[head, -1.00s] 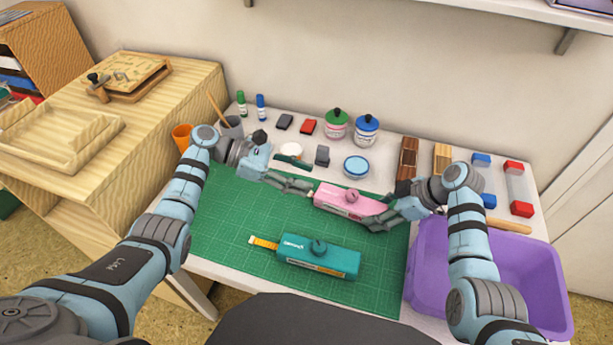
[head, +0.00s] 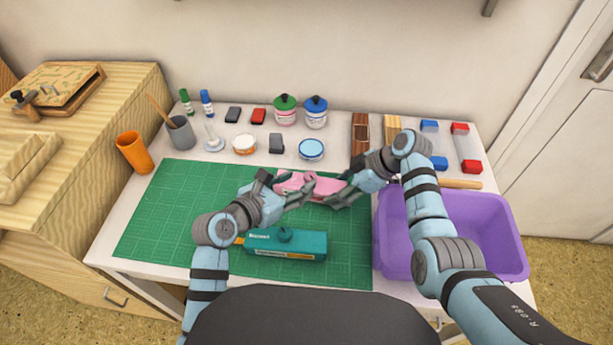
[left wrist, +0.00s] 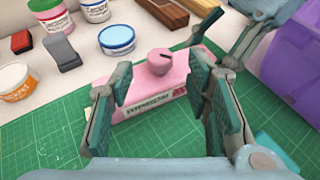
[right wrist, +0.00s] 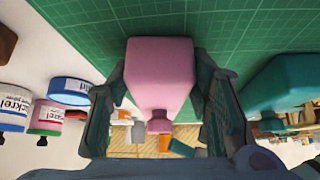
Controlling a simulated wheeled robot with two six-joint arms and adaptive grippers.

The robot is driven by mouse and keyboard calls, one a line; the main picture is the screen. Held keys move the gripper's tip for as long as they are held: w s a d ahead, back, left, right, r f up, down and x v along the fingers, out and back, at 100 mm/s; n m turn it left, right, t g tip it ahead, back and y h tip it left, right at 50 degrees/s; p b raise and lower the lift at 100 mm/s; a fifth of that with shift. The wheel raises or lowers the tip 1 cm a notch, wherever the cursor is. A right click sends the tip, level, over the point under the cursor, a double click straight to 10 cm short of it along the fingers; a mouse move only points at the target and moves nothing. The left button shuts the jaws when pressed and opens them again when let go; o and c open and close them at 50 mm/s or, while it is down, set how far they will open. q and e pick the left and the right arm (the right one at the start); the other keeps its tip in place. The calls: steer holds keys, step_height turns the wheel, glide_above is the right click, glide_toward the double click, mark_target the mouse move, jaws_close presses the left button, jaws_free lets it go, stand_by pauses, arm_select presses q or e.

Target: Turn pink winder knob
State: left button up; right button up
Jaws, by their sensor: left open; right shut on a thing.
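The pink winder (head: 293,183) lies on the green mat, with my right gripper (head: 338,194) shut on its right end. In the right wrist view the pink body (right wrist: 160,75) sits between the right fingers. My left gripper (head: 297,192) is open at the front of the winder. In the left wrist view its fingers (left wrist: 160,95) are spread, with the knob beyond and between them, apart from both pads. In the head view the left fingers partly hide the winder and its knob.
A teal winder (head: 287,244) with its own knob lies on the mat in front, below my left arm. A purple bin (head: 385,235) stands at the right. Jars, ink pads and wooden blocks line the back. The left part of the green mat (head: 170,215) is clear.

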mark_target(308, 176)
arm_select(q)
steer(key=x, duration=0.4)
steer(key=shift+w+d+f, duration=0.1)
steer(key=shift+w+d, duration=0.15)
steer(key=shift+w, duration=0.05)
jaws_close()
steer(key=shift+m+h, duration=0.3)
arm_select(e)
steer(key=shift+s, duration=0.1)
arm_select(q)
steer(key=m+g+h, duration=0.3)
steer(key=m+g, duration=0.1)
steer(key=shift+w+a, duration=0.25)
steer(key=shift+w+f+m+g+h, duration=0.1)
steer(key=shift+m+g+h, duration=0.8)
steer(key=shift+m+g, duration=0.6)
jaws_free()
